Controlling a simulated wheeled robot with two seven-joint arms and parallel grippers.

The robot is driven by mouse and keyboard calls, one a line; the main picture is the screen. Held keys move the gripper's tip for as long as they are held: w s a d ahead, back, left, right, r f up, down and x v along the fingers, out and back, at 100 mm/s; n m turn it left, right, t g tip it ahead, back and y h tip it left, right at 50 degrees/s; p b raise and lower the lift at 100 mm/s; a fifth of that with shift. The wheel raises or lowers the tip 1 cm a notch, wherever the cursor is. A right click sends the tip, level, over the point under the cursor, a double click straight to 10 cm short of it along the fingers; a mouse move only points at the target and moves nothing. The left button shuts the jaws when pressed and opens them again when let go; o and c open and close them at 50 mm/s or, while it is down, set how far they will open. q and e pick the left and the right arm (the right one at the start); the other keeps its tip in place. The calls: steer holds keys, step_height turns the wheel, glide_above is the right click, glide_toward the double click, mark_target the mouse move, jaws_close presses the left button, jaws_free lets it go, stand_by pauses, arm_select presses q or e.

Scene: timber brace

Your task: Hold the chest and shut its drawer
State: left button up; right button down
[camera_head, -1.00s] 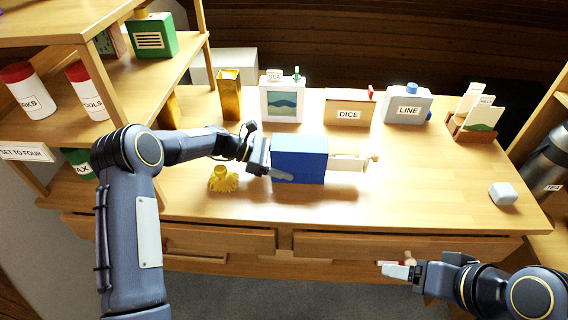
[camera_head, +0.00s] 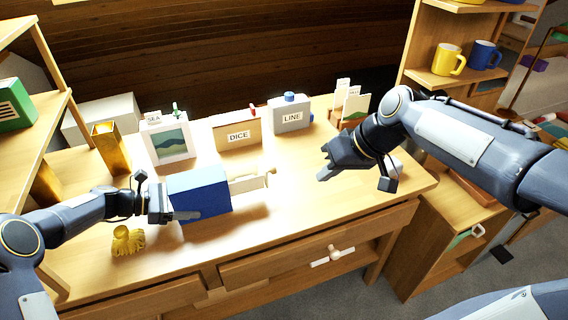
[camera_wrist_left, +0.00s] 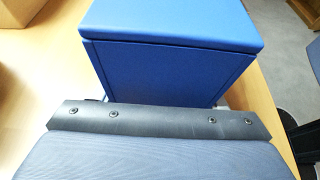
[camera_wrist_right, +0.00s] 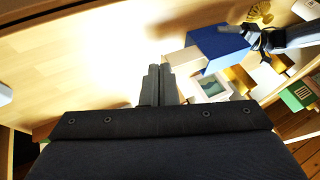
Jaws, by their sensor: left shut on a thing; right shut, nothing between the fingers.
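The blue chest (camera_head: 203,190) stands on the desk with its pale drawer (camera_head: 250,182) pulled out to the right; the drawer's knob (camera_head: 271,171) faces right. My left gripper (camera_head: 172,208) is shut on the chest at its left end; in the left wrist view the chest (camera_wrist_left: 170,65) fills the space beyond the gripper. My right gripper (camera_head: 323,163) is shut and empty, above the desk to the right of the drawer knob and apart from it. In the right wrist view its closed fingers (camera_wrist_right: 158,85) show near the chest (camera_wrist_right: 217,44) and drawer (camera_wrist_right: 184,60).
Behind the chest stand a picture box (camera_head: 168,143), a DICE box (camera_head: 237,132), a LINE box (camera_head: 291,115) and a card holder (camera_head: 352,108). A yellow tassel-like object (camera_head: 127,240) lies front left. The desk between drawer and right gripper is clear.

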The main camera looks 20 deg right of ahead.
steer(key=w+d+f+n+y, duration=0.1)
steer(key=w+d+f, duration=0.2)
steer(key=w, duration=0.5)
steer(key=w+d+f, duration=0.2)
steer(key=w+d, duration=0.2)
steer(key=w, duration=0.3)
steer(key=w+a+f, duration=0.4)
steer(key=a+f, duration=0.3)
steer(key=a, duration=0.2)
steer(key=shift+f, duration=0.35)
arm_select(q)
steer(key=shift+d, duration=0.1)
arm_select(e)
glide_toward(246, 173)
steer(key=a+f, duration=0.5)
steer(key=shift+w, duration=0.3)
steer(key=shift+a, duration=0.1)
